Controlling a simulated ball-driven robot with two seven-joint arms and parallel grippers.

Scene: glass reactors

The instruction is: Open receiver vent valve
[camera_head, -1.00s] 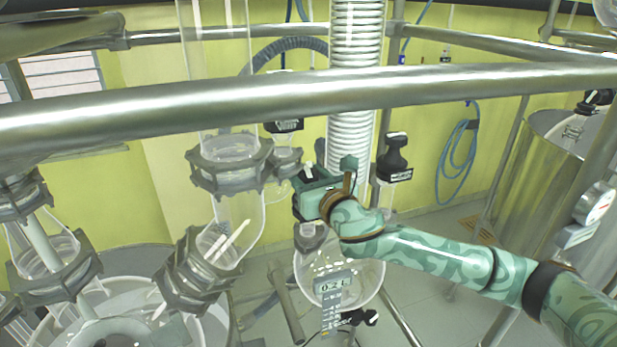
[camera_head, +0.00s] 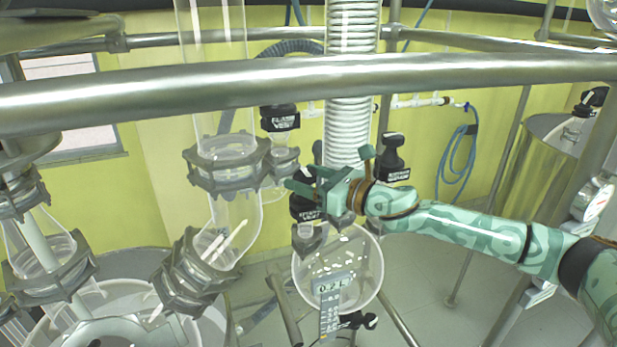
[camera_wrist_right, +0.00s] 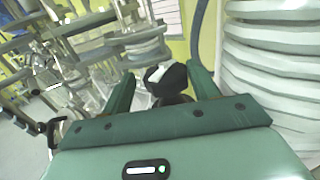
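A black valve knob (camera_head: 303,208) with a partly covered label sits above the round receiver flask (camera_head: 350,268) in the head view. I take it to be the receiver vent valve, though I cannot read the label fully. My right gripper (camera_head: 304,181) is at this knob, with its fingers pointing left and hiding part of it. In the right wrist view the black knob with a white mark (camera_wrist_right: 167,80) lies between the two spread fingers (camera_wrist_right: 162,88), with gaps on both sides. My left gripper is not in view.
Another black labelled valve (camera_head: 280,118) is higher up, and one more (camera_head: 394,160) stands right of the white coil (camera_head: 350,125). A thick steel rail (camera_head: 300,82) crosses in front. Glass with grey clamps (camera_head: 228,163) stands to the left.

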